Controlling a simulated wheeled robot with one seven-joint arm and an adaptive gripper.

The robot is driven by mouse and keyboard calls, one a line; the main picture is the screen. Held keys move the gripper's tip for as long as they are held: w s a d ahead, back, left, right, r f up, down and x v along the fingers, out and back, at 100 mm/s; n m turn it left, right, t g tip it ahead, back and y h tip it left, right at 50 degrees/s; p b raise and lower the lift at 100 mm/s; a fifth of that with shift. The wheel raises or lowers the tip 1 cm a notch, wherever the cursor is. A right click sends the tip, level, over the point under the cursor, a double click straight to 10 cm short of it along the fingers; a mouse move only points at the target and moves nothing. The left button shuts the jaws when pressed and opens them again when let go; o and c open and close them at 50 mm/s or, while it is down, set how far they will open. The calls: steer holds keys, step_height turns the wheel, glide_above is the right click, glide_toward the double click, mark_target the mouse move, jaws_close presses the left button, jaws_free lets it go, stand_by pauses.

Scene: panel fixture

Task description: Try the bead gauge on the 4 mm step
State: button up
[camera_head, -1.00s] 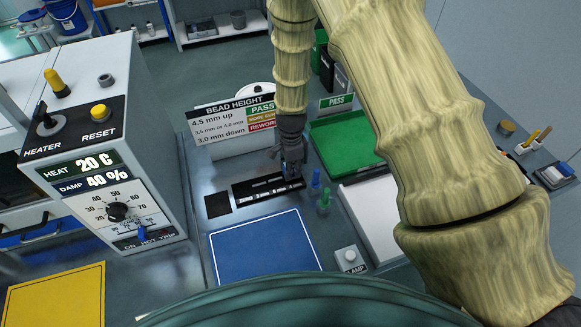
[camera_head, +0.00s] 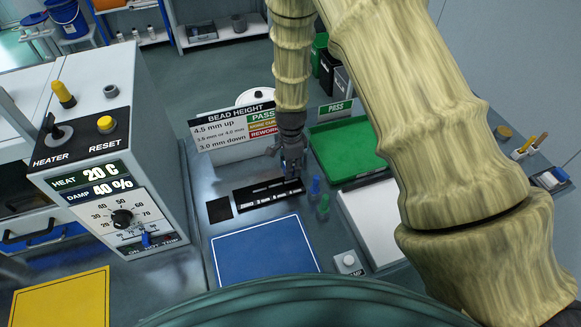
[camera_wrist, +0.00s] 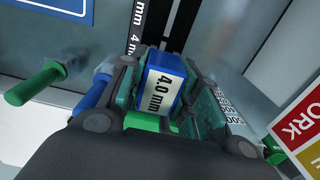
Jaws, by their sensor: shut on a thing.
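My gripper (camera_head: 292,170) is at the right, 4 mm end of the black step strip (camera_head: 245,199) in the head view. In the wrist view my gripper (camera_wrist: 162,75) is shut on the bead gauge (camera_wrist: 165,88), a blue block whose white face reads "4.0 mm". Green shows beneath the gauge. The strip (camera_wrist: 180,22) lies beyond it, with "4 mm" lettering beside the fingers. The gauge's far end is hidden, so I cannot tell whether it touches the step.
A blue mat (camera_head: 263,252) lies in front of the strip. Blue (camera_head: 315,186) and green (camera_head: 324,204) pegs stand close to its right. A green tray (camera_head: 345,139) and a bead height sign (camera_head: 232,128) are behind. The heater panel (camera_head: 125,140) stands left.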

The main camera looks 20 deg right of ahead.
steer(key=shift+r+p, duration=1.15)
steer(key=shift+r, duration=0.8)
